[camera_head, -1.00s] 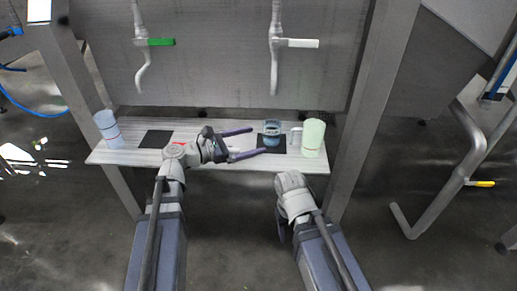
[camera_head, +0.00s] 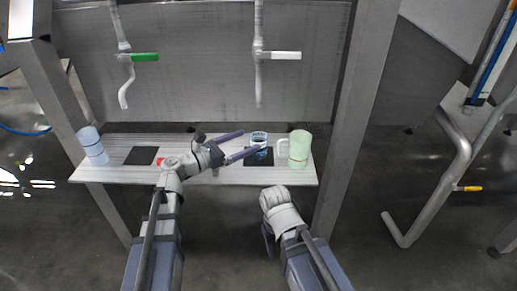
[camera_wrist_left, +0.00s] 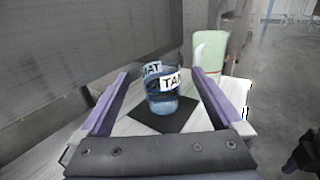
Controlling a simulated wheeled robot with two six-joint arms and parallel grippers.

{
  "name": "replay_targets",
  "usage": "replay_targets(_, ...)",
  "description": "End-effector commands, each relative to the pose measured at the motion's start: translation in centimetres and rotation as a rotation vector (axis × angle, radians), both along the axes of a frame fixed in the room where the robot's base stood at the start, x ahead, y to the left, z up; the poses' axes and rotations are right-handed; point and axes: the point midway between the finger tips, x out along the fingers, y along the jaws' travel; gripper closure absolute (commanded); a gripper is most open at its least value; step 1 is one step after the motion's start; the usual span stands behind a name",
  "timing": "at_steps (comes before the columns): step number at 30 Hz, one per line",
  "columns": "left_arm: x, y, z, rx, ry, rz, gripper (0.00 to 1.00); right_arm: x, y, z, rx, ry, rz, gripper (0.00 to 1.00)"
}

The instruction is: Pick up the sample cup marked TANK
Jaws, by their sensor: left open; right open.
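The clear cup of bluish water (camera_head: 258,139) stands upright on a dark square mat at the right part of the shelf. In the left wrist view the cup (camera_wrist_left: 162,103) shows a white label reading "TAN", its end cut off by the curve, and another label reading "MAT" behind. My left gripper (camera_head: 250,141) is open, its two purple fingers reaching toward the cup from the left. In the left wrist view the cup appears between the fingers; contact is not visible. My right gripper (camera_head: 268,238) hangs low in front of the shelf, away from the cup, mostly hidden by its wrist.
A pale green pitcher (camera_head: 300,150) stands just right of the cup, its handle toward it. A blue-white tumbler (camera_head: 92,146) stands at the shelf's left end. A second dark mat (camera_head: 141,156) is empty. Taps with green (camera_head: 145,57) and white (camera_head: 286,55) handles hang above the shelf (camera_head: 220,176).

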Motion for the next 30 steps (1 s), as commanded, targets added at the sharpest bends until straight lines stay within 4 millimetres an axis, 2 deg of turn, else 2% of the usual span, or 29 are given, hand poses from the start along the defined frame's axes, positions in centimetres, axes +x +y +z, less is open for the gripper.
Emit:
replay_targets(12,3.2,-4.5,0.0,0.0,0.0,-0.002,0.0,0.0,0.0,0.0,0.0,0.0,0.0,0.43)
replay_targets(22,3.3,-4.9,0.0,0.0,0.0,0.0,0.0,0.0,0.0,0.0,0.0,0.0,0.0,0.43)
replay_targets(30,3.3,-4.9,0.0,0.0,0.0,-0.001,0.3,0.0,0.0,0.0,0.0,0.0,0.0,0.43)
